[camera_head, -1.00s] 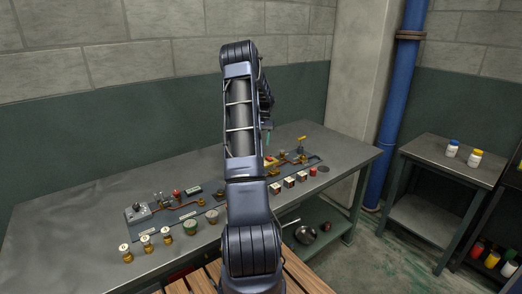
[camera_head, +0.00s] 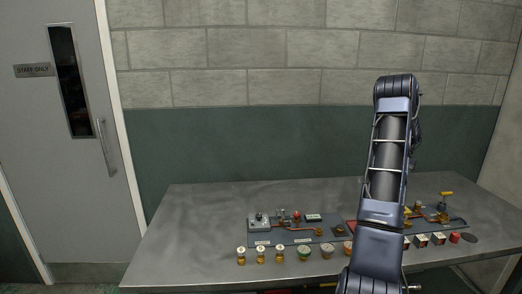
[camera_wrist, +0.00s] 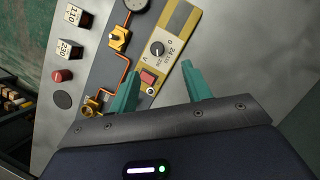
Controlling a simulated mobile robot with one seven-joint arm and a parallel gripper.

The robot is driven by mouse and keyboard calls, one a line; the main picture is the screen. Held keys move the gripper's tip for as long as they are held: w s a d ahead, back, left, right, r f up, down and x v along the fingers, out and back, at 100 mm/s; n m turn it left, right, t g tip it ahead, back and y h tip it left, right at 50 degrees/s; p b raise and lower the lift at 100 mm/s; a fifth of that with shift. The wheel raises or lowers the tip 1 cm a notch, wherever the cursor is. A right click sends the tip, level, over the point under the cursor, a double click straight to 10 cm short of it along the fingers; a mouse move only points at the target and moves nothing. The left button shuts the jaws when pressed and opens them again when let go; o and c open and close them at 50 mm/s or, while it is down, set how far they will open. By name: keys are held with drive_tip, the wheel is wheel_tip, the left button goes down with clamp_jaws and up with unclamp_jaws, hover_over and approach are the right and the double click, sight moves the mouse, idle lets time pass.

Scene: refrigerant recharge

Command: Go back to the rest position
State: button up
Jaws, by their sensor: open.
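My gripper (camera_wrist: 156,88) shows in the wrist view with its two teal fingers apart and nothing between them. It hangs over the grey workbench (camera_head: 190,215), near a yellow-edged panel with a black dial (camera_wrist: 157,49) and a red switch (camera_wrist: 148,77). In the head view my arm rises in front of the bench and hides its middle right part. The gripper itself is hidden behind the arm there.
In the head view, several brass-based caps (camera_head: 261,254) stand along the bench's front, with a grey valve block (camera_head: 259,222) behind. The bench's left end is clear. A grey door (camera_head: 70,130) is at far left.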

drive_tip(key=s+a+r+n+t+h, duration=0.1)
drive_tip(key=s+a+r, duration=0.2)
drive_tip(key=a+r, duration=0.45)
drive_tip(key=s+a+r+n+t, duration=0.1)
drive_tip(key=s+a+r+n, duration=0.3)
drive_tip(key=a, duration=0.6)
drive_tip(key=s+a+r+m+t+h, duration=0.1)
drive_tip(key=s+a+r, duration=0.2)
drive_tip(key=a+r, duration=0.55)
drive_tip(key=s+a+n+t, duration=0.2)
drive_tip(key=s+a+n, duration=0.1)
drive_tip(key=s+a, duration=0.6)
drive_tip(key=s+a+f+n+t+h, duration=0.1)
drive_tip(key=s+a+n+t, duration=0.1)
drive_tip(key=s+a, duration=0.7)
drive_tip(key=s, duration=0.5)
drive_tip(key=shift+a+f+n, duration=0.2)
drive_tip(key=shift+a+n, duration=0.15)
drive_tip(key=shift+n, duration=0.05)
drive_tip(key=shift+o, duration=0.3)
drive_tip(key=shift+w, duration=0.1)
